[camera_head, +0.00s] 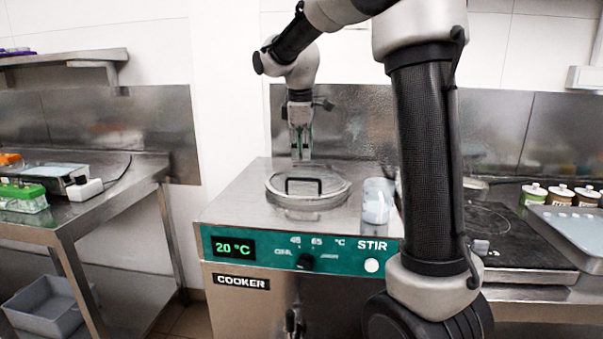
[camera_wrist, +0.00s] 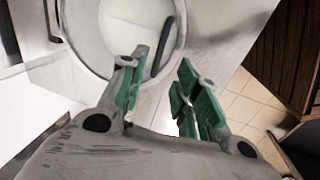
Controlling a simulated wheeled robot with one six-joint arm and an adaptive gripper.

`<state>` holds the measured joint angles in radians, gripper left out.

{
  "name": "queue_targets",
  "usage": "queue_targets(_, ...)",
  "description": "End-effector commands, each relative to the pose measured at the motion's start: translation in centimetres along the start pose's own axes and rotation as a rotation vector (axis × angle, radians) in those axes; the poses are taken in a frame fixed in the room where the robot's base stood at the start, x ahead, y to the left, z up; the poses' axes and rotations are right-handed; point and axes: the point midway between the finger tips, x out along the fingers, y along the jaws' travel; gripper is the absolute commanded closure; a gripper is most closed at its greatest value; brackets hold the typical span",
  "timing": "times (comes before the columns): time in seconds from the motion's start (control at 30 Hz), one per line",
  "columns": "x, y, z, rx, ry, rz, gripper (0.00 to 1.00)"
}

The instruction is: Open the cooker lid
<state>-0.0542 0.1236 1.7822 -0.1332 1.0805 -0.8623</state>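The cooker (camera_head: 235,283) is a steel box with a green panel reading 20 °C. Its round lid (camera_head: 330,187) lies flat on top, with a black bar handle (camera_head: 303,180) across it. My gripper (camera_head: 301,157) points down above the back part of the lid, apart from it. In the wrist view, my gripper (camera_wrist: 165,60) has its green-padded fingers spread with nothing between the pads. The lid (camera_wrist: 110,25) shows beyond them, and its dark handle (camera_wrist: 163,45) appears in line with the gap between the fingertips, farther off.
A steel table (camera_head: 110,195) with a green rack (camera_head: 22,197) is at left. A dark hotplate (camera_head: 490,225), jars (camera_head: 560,194) and a tray (camera_head: 575,228) are at right. A grey bin (camera_head: 45,307) is low at left.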

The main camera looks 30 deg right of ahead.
Motion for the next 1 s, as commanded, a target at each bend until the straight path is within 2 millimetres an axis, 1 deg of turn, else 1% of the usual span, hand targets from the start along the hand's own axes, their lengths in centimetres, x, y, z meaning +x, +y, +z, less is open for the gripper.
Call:
queue_targets(0.17,2.4,0.1,-0.1,-0.01,-0.004,-0.004,0.68)
queue_targets(0.3,4.8,0.1,-0.1,-0.009,-0.004,-0.004,0.68)
queue_targets(0.43,6.6,0.1,-0.1,-0.008,-0.003,-0.003,0.68)
queue_targets(0.6,7.7,0.1,-0.1,-0.008,-0.002,-0.001,0.68)
queue_targets(0.83,7.8,0.1,-0.1,-0.007,-0.002,-0.001,0.68)
queue_targets(0.87,7.8,0.1,-0.1,-0.007,-0.002,-0.001,0.72)
queue_targets(1.0,7.8,0.1,-0.1,-0.007,-0.001,-0.001,0.97)
